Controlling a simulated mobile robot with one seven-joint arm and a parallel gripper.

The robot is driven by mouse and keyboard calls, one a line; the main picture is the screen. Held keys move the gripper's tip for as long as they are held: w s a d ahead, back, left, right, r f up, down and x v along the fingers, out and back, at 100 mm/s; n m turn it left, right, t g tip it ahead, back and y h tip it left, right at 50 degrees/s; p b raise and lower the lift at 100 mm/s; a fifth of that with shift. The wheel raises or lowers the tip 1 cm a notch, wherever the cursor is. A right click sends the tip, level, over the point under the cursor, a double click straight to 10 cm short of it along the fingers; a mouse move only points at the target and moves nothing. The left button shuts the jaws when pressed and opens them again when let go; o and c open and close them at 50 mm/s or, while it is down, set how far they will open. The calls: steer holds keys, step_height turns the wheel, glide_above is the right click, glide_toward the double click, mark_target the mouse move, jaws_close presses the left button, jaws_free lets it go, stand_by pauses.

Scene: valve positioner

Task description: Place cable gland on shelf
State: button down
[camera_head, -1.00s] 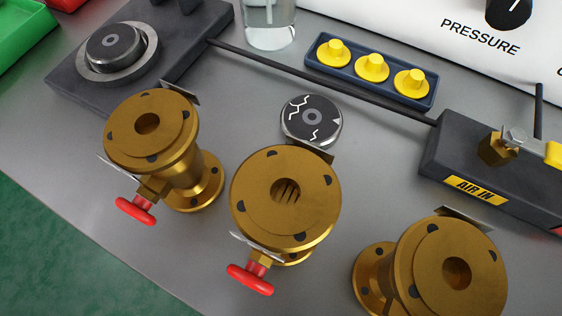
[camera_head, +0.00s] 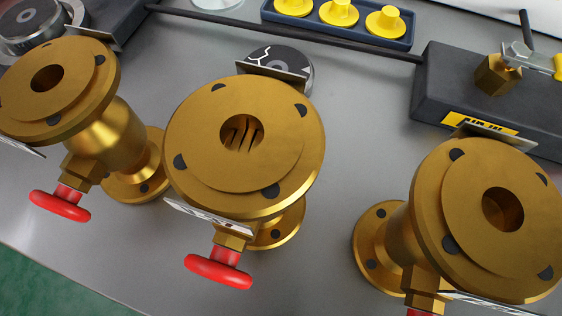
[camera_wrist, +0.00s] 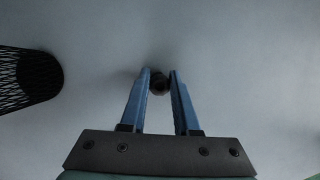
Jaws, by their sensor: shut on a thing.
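My gripper (camera_wrist: 160,80) shows only in the wrist view. Its two blue fingers converge on a small, dark, round piece, which I take to be the cable gland (camera_wrist: 160,87). The piece sits between the fingertips; most of it is hidden by them and its detail is too dark to make out. Behind it is a plain grey-white surface (camera_wrist: 230,50); I cannot tell whether this is the shelf or how far off it is. No shelf can be made out in the head view, and neither my gripper nor the gland shows there.
In the head view, brass flanged valve bodies (camera_head: 245,140) with red handwheels (camera_head: 218,271) stand on a grey bench (camera_head: 330,240). A black mesh object (camera_wrist: 30,78) is left in the wrist view.

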steer(key=c, duration=0.6)
jaws_free()
steer(key=shift+c, duration=0.2)
steer(key=p+v, duration=0.7)
steer(key=v, duration=0.5)
